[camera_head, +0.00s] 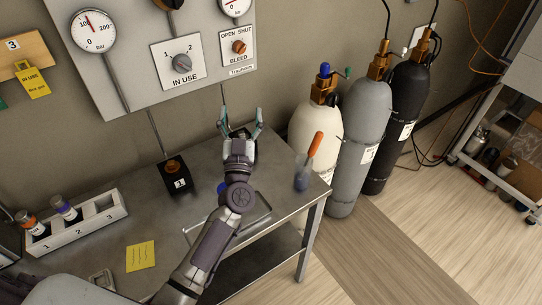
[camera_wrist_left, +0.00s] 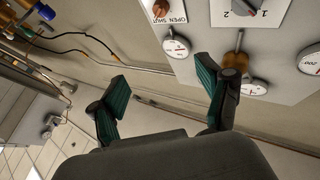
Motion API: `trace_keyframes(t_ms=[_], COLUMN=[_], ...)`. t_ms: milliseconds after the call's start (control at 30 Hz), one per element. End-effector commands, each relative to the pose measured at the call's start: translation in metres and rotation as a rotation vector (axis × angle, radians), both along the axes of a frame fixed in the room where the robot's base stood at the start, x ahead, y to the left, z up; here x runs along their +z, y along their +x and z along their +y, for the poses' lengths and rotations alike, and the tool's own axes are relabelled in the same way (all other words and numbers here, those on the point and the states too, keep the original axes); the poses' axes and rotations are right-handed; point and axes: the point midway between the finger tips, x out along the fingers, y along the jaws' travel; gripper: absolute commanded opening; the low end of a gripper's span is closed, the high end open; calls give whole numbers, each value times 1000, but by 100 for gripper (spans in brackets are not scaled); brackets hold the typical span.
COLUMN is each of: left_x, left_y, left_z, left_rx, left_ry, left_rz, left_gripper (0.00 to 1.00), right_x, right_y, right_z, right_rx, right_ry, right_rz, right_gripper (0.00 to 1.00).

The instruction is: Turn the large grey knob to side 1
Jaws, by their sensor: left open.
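The large grey knob (camera_head: 181,63) sits on a white plate marked 1, 2 and IN USE, on the grey wall panel (camera_head: 128,80). I cannot tell which number it points to. In the left wrist view the knob (camera_wrist_left: 243,7) is cut by the top edge, right of centre. My left gripper (camera_head: 241,112) is open and empty, above the bench, below and right of the knob and apart from it. Its two green-padded fingers (camera_wrist_left: 160,82) are spread in the left wrist view. My right gripper is not in view.
An orange bleed knob (camera_head: 239,47) sits right of the grey knob; gauges (camera_head: 93,31) are above. The metal bench (camera_head: 285,205) holds a black box (camera_head: 176,182), a numbered rack (camera_head: 80,222) and an orange-handled tool in a cup (camera_head: 314,145). Gas cylinders (camera_head: 363,110) stand right.

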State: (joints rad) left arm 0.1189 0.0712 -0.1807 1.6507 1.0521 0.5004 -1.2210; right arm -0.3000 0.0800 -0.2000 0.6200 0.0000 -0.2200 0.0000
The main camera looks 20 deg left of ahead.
Motion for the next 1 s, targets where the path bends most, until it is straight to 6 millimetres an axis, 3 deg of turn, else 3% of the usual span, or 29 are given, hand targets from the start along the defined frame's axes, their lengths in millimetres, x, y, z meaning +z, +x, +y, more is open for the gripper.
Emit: trace_keyframes(t_ms=[300, 500, 700, 1000], left_x=[-31, -53, -68, -72], left_y=[-19, -34, -44, -47], left_z=[-53, -76, -88, -92], left_rx=[-275, -396, -459, -477], left_ry=[49, 65, 73, 74], left_rz=[136, 238, 310, 332], left_gripper=[77, 77, 77, 77], right_x=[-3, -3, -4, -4], right_y=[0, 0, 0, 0], right_z=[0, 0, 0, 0], right_rx=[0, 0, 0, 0], right_ry=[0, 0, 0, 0], right_rz=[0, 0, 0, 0], right_gripper=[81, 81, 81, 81])
